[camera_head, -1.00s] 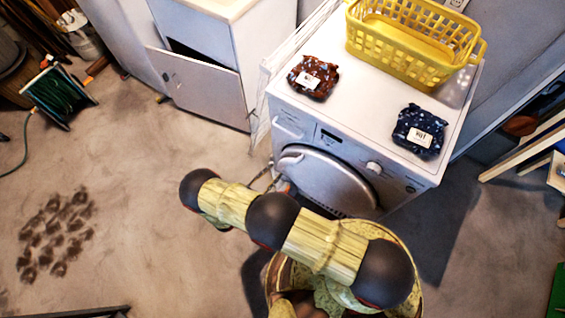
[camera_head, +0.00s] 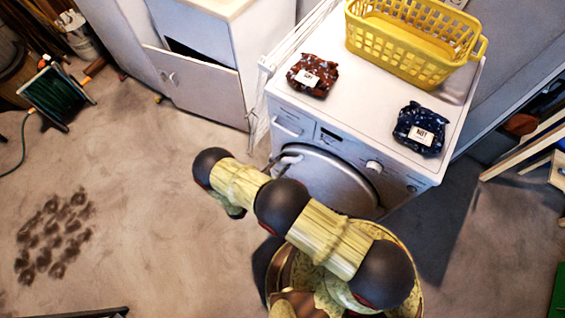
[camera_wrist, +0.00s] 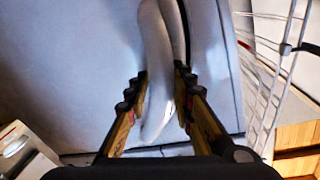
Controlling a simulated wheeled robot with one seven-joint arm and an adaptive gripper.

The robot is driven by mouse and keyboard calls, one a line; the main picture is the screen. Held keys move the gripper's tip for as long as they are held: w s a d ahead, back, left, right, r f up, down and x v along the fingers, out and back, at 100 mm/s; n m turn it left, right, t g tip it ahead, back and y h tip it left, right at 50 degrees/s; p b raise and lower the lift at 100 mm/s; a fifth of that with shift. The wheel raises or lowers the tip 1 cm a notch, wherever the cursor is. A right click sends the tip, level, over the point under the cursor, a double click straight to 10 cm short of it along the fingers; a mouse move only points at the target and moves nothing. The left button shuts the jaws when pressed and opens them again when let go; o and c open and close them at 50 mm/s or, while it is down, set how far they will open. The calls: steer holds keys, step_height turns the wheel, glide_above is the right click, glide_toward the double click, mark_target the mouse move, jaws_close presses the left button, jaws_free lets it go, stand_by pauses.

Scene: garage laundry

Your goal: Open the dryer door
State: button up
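The white dryer (camera_head: 300,118) stands at the upper right in the head view. Its round grey door (camera_head: 335,180) looks shut, and my arm hides its lower part. In the wrist view a pale curved door handle (camera_wrist: 158,118) runs between the two fingers of my gripper (camera_wrist: 161,85). The fingers lie close along both sides of the handle and look shut on it. In the head view my gripper (camera_head: 284,164) is at the left edge of the door, small and partly hidden by my arm.
A yellow basket (camera_head: 412,48), a red-brown packet (camera_head: 312,75) and a dark blue packet (camera_head: 419,130) sit on the dryer top. A white wire rack (camera_head: 262,105) stands against its left side. A cabinet with an ajar door (camera_head: 195,92) is at left. The floor between is clear.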

jaws_close()
stand_by(0.6)
